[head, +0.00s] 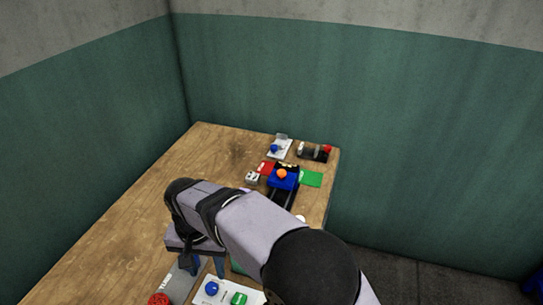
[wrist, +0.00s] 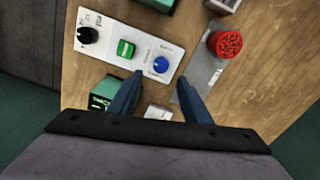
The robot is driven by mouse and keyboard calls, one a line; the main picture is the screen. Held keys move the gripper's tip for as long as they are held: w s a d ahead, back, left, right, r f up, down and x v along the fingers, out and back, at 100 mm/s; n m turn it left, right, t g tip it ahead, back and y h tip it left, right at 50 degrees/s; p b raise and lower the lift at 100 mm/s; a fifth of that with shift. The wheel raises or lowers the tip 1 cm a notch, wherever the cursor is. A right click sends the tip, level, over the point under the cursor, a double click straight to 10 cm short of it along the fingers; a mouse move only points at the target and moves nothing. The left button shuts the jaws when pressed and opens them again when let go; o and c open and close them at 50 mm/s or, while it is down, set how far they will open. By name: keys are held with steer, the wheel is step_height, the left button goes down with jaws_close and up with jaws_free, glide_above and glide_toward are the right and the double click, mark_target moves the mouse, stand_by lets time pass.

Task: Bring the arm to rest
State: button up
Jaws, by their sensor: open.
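My gripper (wrist: 160,84) shows in the wrist view with its two blue fingers apart and nothing between the tips. It hangs over the near part of the wooden table. In the head view my gripper (head: 191,265) is partly hidden under my own wrist, above the table. A white control panel (wrist: 113,35) with a black knob, a green switch and a blue knob lies just beyond the left finger. A grey plate (wrist: 196,98) with a red round button (wrist: 225,43) lies by the right finger.
The wooden table (head: 120,235) is clear on its left side. Green walls (head: 90,130) close the corner.

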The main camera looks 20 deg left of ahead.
steer(key=w+d+r, duration=0.1)
steer(key=w+d, duration=0.2)
steer(key=d, duration=0.5)
steer(key=w+d+r+m+p, duration=0.1)
steer(key=w+d, duration=0.2)
steer(key=d, duration=0.4)
steer(key=w+d+r, duration=0.1)
steer(key=w+d, duration=0.2)
steer(key=d, duration=0.5)
steer(key=s+d, duration=0.3)
steer(key=d, duration=0.3)
steer(key=s+d+f+m+p, duration=0.1)
steer(key=s+d, duration=0.3)
steer(key=d, duration=0.3)
steer(key=s+d, duration=0.3)
steer(key=d, duration=0.4)
steer(key=shift+s+d+f+m, duration=0.25)
steer(key=shift+m, duration=0.15)
